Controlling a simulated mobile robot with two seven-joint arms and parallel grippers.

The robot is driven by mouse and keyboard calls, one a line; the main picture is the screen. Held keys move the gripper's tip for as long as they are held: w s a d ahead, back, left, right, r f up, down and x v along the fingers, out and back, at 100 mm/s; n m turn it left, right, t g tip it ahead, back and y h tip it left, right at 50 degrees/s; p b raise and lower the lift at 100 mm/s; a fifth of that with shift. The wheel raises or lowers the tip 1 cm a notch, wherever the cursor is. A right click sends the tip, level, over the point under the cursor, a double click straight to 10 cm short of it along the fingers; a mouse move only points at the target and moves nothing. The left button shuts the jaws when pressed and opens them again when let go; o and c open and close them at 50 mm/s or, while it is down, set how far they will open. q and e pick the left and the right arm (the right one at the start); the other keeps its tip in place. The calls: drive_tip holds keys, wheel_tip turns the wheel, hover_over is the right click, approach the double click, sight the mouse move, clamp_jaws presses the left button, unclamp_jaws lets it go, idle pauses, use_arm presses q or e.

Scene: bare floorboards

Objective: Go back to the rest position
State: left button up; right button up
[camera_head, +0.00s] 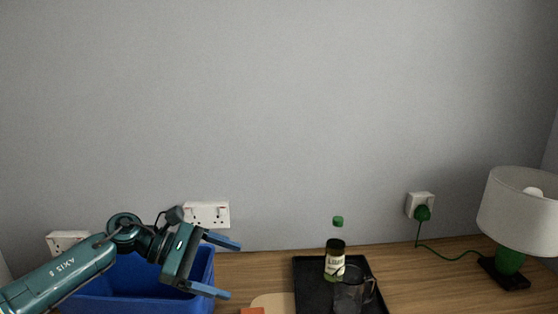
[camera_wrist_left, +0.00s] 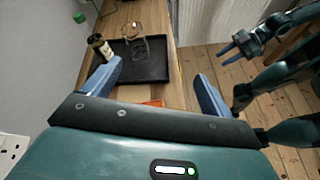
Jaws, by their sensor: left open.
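My left gripper (camera_head: 218,266) is open, with its two blue fingers apart and nothing between them. It hangs over the right part of a blue bin (camera_head: 120,290) in the head view. Its fingers also frame the wrist view (camera_wrist_left: 155,88), with bare table and an orange item beyond. My right gripper (camera_wrist_left: 238,46) shows at the upper right of the left wrist view, out over the floor, with blue fingers. Its opening is too small to judge, and it is outside the head view.
A lamp (camera_head: 520,215) stands right. Wall sockets (camera_head: 206,214) are behind my gripper.

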use_arm(q)
drive_tip(key=d+r+n+t+h, duration=0.45)
drive_tip(key=d+n+t, duration=0.35)
drive_tip(key=n, duration=0.5)
drive_tip(key=s+a+f+n+t+y, duration=0.3)
drive_tip(key=a+f+n+y, duration=0.4)
drive_tip(key=n, duration=0.8)
drive_tip(key=s+a+f+n+t+y, duration=0.25)
drive_tip(key=a+f+n+y, duration=0.4)
drive_tip(key=n, duration=0.85)
drive_tip(key=s+a+f+n+g+y, duration=0.1)
drive_tip(key=s+f+n+g, duration=0.3)
drive_tip(key=s, duration=0.4)
drive_tip(key=s+a+f+n+g+y, duration=0.1)
drive_tip(key=s+f+n+g, duration=0.25)
drive_tip(key=s, duration=0.45)
drive_tip(key=s+a+f+n+g+y, duration=0.1)
drive_tip(key=s+f+n+g+y, duration=0.15)
drive_tip(key=s+n+g, duration=0.4)
drive_tip(key=w+d+f+m+t+h, duration=0.2)
drive_tip(key=d+f+t, duration=0.4)
drive_tip(key=f+t, duration=0.3)
drive_tip(key=w+h, duration=0.1)
drive_tip(key=w, duration=0.1)
drive_tip(key=shift+w+m, duration=0.3)
